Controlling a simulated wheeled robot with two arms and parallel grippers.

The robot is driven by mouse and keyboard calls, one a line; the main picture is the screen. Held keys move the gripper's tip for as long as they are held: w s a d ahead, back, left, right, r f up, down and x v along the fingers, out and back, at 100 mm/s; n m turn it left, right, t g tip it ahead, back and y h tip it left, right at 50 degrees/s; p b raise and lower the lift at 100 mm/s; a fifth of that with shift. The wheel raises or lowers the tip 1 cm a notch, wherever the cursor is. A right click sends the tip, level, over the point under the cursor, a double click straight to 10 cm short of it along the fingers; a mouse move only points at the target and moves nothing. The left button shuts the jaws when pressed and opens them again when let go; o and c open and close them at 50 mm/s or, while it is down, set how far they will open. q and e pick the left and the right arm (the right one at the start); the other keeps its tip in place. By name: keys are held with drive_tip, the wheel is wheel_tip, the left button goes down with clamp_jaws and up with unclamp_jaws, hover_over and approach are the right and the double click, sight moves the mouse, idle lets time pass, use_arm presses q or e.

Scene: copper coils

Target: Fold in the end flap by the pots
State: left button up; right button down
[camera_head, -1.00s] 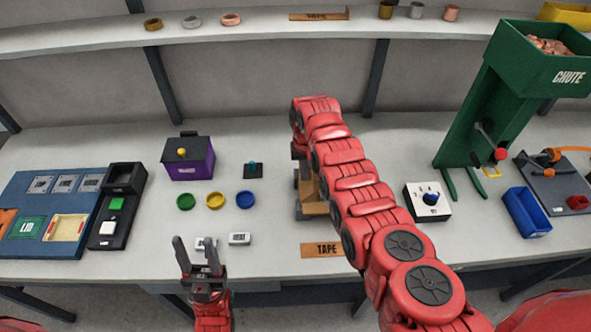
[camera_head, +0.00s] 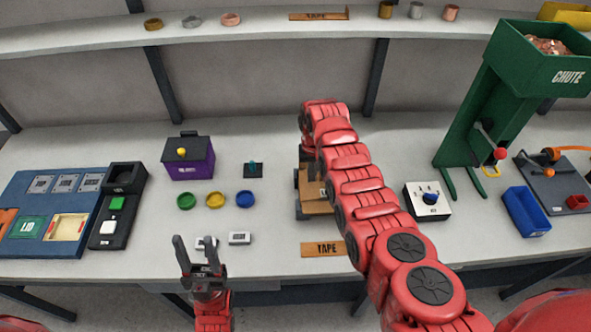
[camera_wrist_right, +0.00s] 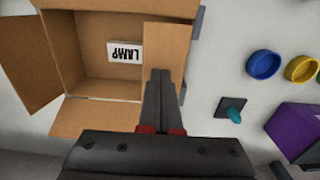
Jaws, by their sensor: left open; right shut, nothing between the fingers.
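The open cardboard box (camera_wrist_right: 90,50) shows in the right wrist view, with a LAMP label (camera_wrist_right: 124,51) inside. The end flap (camera_wrist_right: 167,50) on the side toward the pots leans inward over the opening. The left flap (camera_wrist_right: 25,60) and near flap (camera_wrist_right: 95,118) are spread outward. My right gripper (camera_wrist_right: 160,74) is shut and empty, its fingertips at the end flap; contact is unclear. My left gripper (camera_head: 193,240) is open and empty at the table's front edge.
Green (camera_head: 186,201), yellow (camera_head: 215,200) and blue (camera_head: 245,199) pots stand left of the box. A purple box (camera_head: 188,158) is behind them. A TAPE strip (camera_head: 322,249) lies in front. A switch box (camera_head: 427,201) stands right of my arm.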

drive_tip(key=shift+f, duration=0.2)
drive_tip(key=shift+f+b, duration=1)
drive_tip(key=shift+r, duration=0.15)
drive_tip(key=shift+r+p, duration=0.4)
wheel_tip(320, 180, up, 6)
drive_tip(key=shift+r+p, duration=0.15)
drive_tip(key=shift+p, duration=0.9)
wheel_tip(320, 180, up, 3)
drive_tip(key=shift+f, duration=0.1)
